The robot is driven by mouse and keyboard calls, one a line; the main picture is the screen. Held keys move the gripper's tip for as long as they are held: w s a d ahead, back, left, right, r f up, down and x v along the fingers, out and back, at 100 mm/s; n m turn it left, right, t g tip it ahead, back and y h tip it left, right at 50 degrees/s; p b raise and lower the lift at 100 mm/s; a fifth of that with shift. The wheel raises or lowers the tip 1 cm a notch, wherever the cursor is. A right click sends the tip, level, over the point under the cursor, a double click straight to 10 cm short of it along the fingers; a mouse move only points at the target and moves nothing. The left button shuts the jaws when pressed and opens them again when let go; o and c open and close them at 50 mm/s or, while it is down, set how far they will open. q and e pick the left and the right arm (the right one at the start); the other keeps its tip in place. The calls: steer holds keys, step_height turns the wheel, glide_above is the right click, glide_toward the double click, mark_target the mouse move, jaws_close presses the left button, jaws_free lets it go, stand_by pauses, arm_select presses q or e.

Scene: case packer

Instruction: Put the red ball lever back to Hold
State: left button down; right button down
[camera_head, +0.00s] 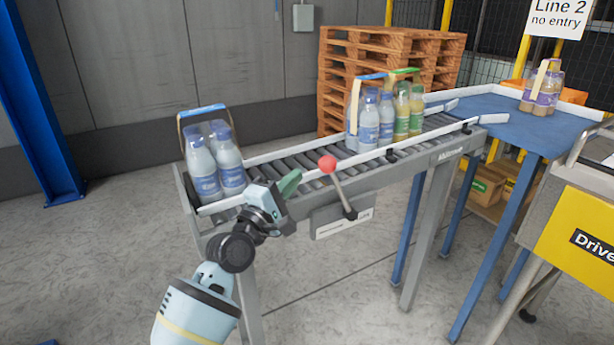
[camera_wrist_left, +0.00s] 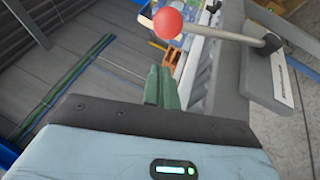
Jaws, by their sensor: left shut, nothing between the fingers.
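The red ball lever (camera_head: 328,163) stands on the near side of the roller conveyor, its grey rod leaning up and to the left from a pivot by a labelled plate (camera_head: 343,222). The writing on the plate is too small to read. My left gripper (camera_head: 293,182) is shut and empty, its green fingers a little left of and below the ball, with a gap between. In the left wrist view the shut fingers (camera_wrist_left: 160,85) point forward and the red ball (camera_wrist_left: 168,23) shows just beyond their tips. My right gripper is not in view.
The roller conveyor (camera_head: 300,168) carries a pack of blue-labelled bottles (camera_head: 213,165) at its left end and more bottle packs (camera_head: 385,112) farther along. A blue table (camera_head: 480,108) adjoins its far end. Pallets (camera_head: 385,60) stand behind. A yellow Driver cart (camera_head: 570,235) is at right.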

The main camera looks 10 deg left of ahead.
arm_select(q)
steer(key=d, duration=0.2)
steer(key=d+r, duration=0.1)
steer(key=shift+w+d+p, duration=0.1)
steer(key=shift+w+p, duration=0.2)
steer(key=shift+w, duration=0.05)
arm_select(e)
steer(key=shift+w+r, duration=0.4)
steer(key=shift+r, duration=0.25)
